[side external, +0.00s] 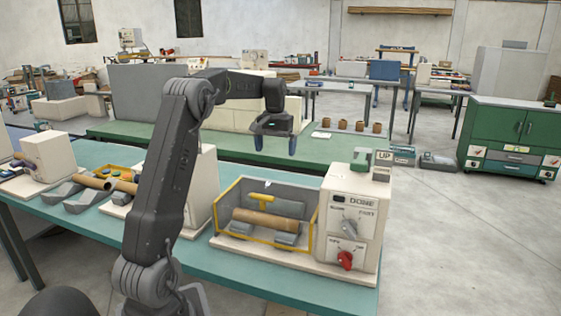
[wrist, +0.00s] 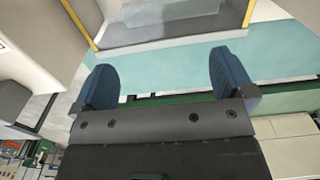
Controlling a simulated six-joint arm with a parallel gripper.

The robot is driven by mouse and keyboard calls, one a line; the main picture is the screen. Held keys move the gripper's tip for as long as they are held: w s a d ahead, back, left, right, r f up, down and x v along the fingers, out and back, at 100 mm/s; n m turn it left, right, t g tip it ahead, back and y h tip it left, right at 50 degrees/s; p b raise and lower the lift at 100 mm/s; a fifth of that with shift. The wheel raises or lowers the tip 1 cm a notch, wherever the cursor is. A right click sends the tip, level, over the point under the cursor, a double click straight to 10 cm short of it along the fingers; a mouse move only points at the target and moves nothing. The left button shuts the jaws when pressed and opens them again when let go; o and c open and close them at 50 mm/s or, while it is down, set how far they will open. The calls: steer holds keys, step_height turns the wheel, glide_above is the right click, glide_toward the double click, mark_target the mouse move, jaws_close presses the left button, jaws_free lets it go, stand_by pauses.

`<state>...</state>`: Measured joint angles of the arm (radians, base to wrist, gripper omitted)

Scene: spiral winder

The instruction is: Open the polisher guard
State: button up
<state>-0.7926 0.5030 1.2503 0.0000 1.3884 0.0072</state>
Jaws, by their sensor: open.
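The polisher's guard (side external: 262,246) is a yellow frame with see-through panels, on the front bench in the side external view. It stands around a brown tube (side external: 265,219) on grey supports, with a yellow part above the tube. The guard looks closed, but I cannot be sure. Yellow frame edges of the guard also show at the top of the wrist view (wrist: 248,12). My gripper (side external: 275,146) points down, above and behind the guard, apart from it. Its two blue fingers are spread with nothing between them in the wrist view (wrist: 163,72).
A cream control box (side external: 351,205) with a grey knob and a red knob (side external: 345,260) stands directly right of the guard. A cream housing (side external: 201,185) stands to its left. Brown rolls (side external: 93,181) lie farther left on the teal bench (side external: 290,284). The air around my gripper looks clear.

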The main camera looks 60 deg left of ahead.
steer(key=s+d+f, duration=0.2)
steer(key=f, duration=0.1)
steer(key=s+d+f, duration=0.5)
steer(key=f, duration=0.2)
steer(key=shift+s+d+f, duration=0.1)
steer(key=shift+s+d, duration=0.15)
step_height(320, 180, up, 14)
steer(key=d+r+m+t+y, duration=0.1)
steer(key=d+m, duration=0.2)
steer(key=d, duration=1)
steer(key=shift+s+d+r+t, duration=0.15)
steer(key=shift+s+d+t, duration=0.15)
steer(key=shift+t, duration=0.1)
steer(key=shift+a, duration=0.15)
steer(key=n+g+h, duration=0.1)
steer(key=n+g, duration=0.1)
steer(key=n, duration=0.1)
glide_above(263, 199)
step_height(263, 199, down, 4)
steer(key=f, duration=0.9)
steer(key=a+f, duration=0.1)
steer(key=f, duration=0.4)
steer(key=shift+w, duration=0.1)
steer(key=shift+c, duration=0.2)
